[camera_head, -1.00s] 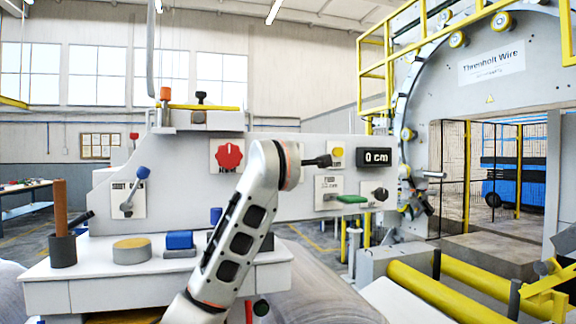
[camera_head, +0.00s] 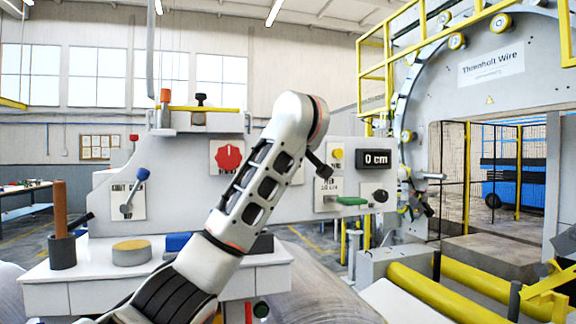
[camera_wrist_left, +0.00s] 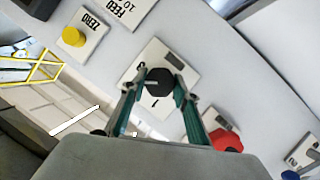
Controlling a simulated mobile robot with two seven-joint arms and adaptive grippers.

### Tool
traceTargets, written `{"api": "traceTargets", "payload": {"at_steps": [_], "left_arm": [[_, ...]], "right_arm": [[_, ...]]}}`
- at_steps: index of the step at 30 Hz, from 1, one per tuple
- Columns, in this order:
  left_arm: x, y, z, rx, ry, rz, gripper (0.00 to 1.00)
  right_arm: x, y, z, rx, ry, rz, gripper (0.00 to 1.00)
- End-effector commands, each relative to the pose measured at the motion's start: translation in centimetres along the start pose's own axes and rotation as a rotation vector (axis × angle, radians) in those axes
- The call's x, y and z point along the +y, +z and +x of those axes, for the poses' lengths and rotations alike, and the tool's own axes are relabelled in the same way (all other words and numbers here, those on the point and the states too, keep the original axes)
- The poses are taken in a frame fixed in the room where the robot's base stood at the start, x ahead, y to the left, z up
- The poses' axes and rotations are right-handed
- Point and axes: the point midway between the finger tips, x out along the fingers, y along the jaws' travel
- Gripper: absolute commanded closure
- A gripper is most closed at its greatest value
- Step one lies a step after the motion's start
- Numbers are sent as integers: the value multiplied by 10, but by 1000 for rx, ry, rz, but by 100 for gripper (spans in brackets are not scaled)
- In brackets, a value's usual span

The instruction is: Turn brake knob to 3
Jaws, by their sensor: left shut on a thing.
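The brake knob (camera_wrist_left: 158,86) is black and sits on a white plate (camera_wrist_left: 176,62) in the left wrist view. A light line on it points left in that view. Marks that look like a 3 and a 1 show on the plate, partly covered. My left gripper (camera_wrist_left: 160,79) has its two teal fingers on either side of the knob and is shut on it. In the head view my left arm hides the knob and the fingers. My right gripper is not in view.
Beside the knob plate are a yellow button (camera_head: 337,154) and a red knob (camera_head: 229,157). A display (camera_head: 375,158) reads 0 cm. A green handle (camera_head: 351,201) and a black knob (camera_head: 380,195) are farther right. A lever (camera_head: 134,191) stands left.

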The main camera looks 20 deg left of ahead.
Motion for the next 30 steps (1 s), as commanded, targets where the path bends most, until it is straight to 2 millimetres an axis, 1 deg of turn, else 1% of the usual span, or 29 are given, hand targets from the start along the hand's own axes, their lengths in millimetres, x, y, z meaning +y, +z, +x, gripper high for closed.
{"api": "traceTargets", "payload": {"at_steps": [6,15,21,30], "left_arm": [[1,-2,0,-2,-81,190,92],[1,-3,-1,-8,-164,395,92],[2,-2,0,-13,-205,494,92],[2,-1,0,-19,-240,585,92]], "right_arm": [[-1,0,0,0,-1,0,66],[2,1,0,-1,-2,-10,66],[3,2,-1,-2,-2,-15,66],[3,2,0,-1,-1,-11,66]]}}
